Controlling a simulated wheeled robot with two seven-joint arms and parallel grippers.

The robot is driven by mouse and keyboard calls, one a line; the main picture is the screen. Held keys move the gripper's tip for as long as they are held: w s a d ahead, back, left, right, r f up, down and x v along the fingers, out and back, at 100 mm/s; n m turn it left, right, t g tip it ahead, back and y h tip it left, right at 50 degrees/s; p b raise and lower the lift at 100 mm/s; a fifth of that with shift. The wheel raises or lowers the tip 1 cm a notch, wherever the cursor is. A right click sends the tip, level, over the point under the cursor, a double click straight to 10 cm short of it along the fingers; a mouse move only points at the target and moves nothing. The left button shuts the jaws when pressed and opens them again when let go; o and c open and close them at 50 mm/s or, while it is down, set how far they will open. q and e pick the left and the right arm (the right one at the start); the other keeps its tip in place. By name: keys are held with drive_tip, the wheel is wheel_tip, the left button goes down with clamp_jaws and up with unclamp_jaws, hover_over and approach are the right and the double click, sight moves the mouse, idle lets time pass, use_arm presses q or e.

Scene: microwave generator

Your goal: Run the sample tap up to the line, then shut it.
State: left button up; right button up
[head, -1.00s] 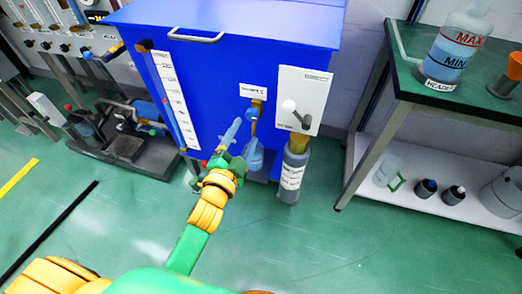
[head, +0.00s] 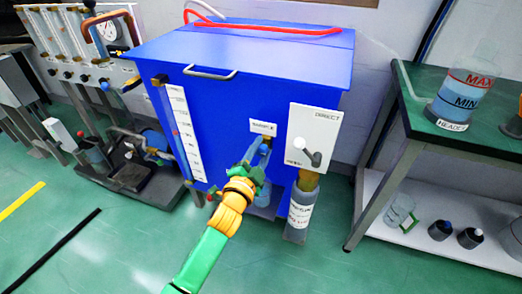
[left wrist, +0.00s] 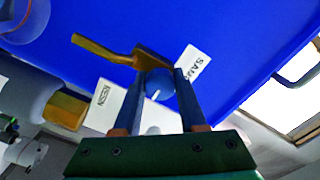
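The sample tap has a blue knob (left wrist: 158,86) with a white mark, on a brass fitting (left wrist: 148,60) on the front of the blue cabinet (head: 240,85). The "SAMPLE" label (head: 263,127) is just above it. My left gripper (head: 256,175) is at the tap. In the left wrist view, its two fingers (left wrist: 159,95) stand apart, one on each side of the knob, with hardly any gap; whether they press on it is not clear. A small bottle (head: 263,197) shows under the tap, mostly behind my gripper; its line and level cannot be made out. My right gripper is not in view.
Right of the tap are a white "DIRECT" panel (head: 327,118) with a lever and a grey labelled cylinder (head: 300,212). A green-topped bench (head: 425,125) with a "HEADER" bottle (head: 463,95) stands further right.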

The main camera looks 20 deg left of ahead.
use_arm(q)
drive_tip(key=shift+r+n+p, duration=0.15)
drive_tip(key=shift+n+p, duration=0.2)
drive_tip(key=shift+n, duration=0.05)
clamp_jaws()
drive_tip(key=shift+r+n+p, duration=0.15)
drive_tip(key=shift+n+p, duration=0.5)
drive_tip(key=shift+n, duration=1.05)
drive_tip(key=shift+f, duration=0.25)
drive_tip(key=o, duration=1.1)
unclamp_jaws()
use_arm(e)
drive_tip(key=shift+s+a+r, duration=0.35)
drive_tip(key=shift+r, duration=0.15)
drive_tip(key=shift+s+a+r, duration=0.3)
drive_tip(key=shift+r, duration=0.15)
